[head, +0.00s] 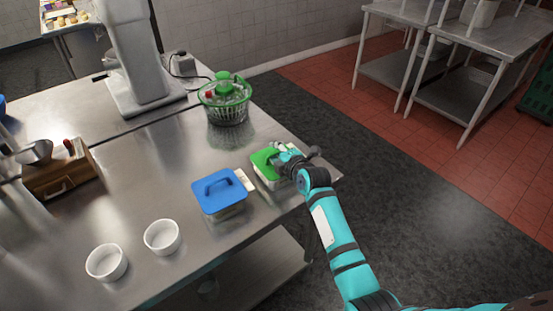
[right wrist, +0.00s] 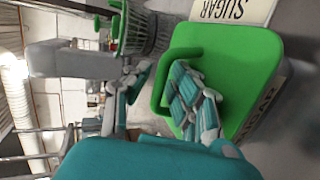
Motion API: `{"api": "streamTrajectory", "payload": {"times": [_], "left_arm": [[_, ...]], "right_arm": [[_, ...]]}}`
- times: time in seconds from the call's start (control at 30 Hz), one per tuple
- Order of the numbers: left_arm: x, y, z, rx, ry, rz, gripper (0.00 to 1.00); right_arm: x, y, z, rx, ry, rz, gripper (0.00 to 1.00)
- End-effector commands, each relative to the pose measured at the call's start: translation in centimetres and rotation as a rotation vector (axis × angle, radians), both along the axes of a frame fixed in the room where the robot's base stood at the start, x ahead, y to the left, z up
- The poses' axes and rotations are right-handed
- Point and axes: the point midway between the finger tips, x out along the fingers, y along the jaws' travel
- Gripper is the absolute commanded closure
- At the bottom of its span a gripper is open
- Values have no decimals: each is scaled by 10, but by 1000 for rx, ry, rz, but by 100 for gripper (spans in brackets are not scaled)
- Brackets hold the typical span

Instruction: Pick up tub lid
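A tub with a green lid (head: 264,157) stands near the right edge of the steel counter. The green lid fills much of the right wrist view (right wrist: 255,65), with its raised loop handle (right wrist: 160,85) toward the left. My right gripper (head: 284,158) is at this lid. In the right wrist view its fingers (right wrist: 158,90) are spread, one on each side of the handle. I cannot tell whether they touch it. A second tub with a blue lid and handle (head: 219,191) stands to the left. My left gripper is not in view.
A green salad spinner (head: 226,101) stands behind the tubs. Two white bowls (head: 162,237) are at the front left. A mixer (head: 140,65) and a wooden box (head: 60,172) are farther left. A "SUGAR" label (right wrist: 236,10) lies beside the green lid.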

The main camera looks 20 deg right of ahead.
Motion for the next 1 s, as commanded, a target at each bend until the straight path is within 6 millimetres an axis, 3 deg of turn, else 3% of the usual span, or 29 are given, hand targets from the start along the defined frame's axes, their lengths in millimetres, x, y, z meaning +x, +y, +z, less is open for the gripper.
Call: {"api": "streamTrajectory", "payload": {"times": [0.2,0.37,1.0], "left_arm": [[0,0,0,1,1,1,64],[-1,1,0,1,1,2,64],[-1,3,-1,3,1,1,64]], "right_arm": [[0,0,0,0,0,0,78],[0,0,0,0,0,0,99],[0,0,0,0,1,0,100]]}}
